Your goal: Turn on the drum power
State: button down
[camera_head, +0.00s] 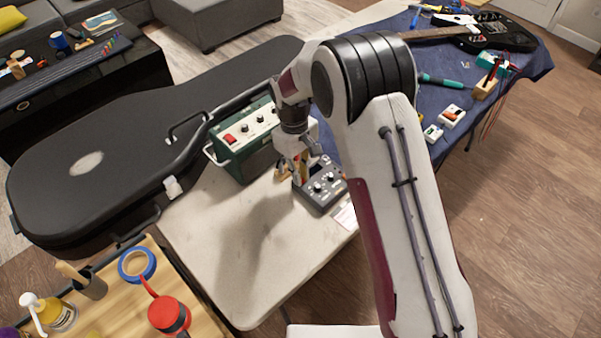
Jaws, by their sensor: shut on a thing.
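A dark grey box with light knobs (321,187), which looks like the drum unit, sits on the pale table. My gripper (298,181) points down at its upper left end, with the fingertips at or just over that edge. The fingers are close together on something small that I cannot make out. Whether they touch the box is unclear. My fingers hide that end of the box, and no power switch can be told apart there. A green box (240,140) with knobs and a red switch (231,140) stands behind and left of my gripper.
A black guitar case (85,205) lies along the left. A blue cloth (440,90) with tools and a dark guitar (495,35) covers the far right. A wooden board (112,300) with tape and bottles is at front left. The table's front (235,270) is clear.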

jog(key=c, duration=2.1)
grip_release()
jog(key=shift+s+d+t+y, duration=0.1)
jog(key=shift+d+t+y, duration=0.05)
jog(key=shift+t+y, duration=0.25)
notch_tip(320, 180, up, 8)
jog(key=shift+s+d+r+m+t, duration=0.2)
jog(key=shift+s+d+r+m, duration=0.85)
jog(key=shift+s+d+r, duration=1.6)
jog(key=shift+s+d+r+m+t, duration=0.2)
jog(key=shift+s+d+r+m, duration=1.35)
jog(key=shift+s, duration=2.05)
jog(key=shift+s+d+r+m+t, duration=0.2)
jog(key=shift+s+d+r+m, duration=0.3)
jog(key=shift+s+d+r, duration=1.85)
jog(key=shift+s+a+r, duration=0.3)
jog(key=shift+s+a, duration=0.3)
jog(key=shift+s, duration=0.2)
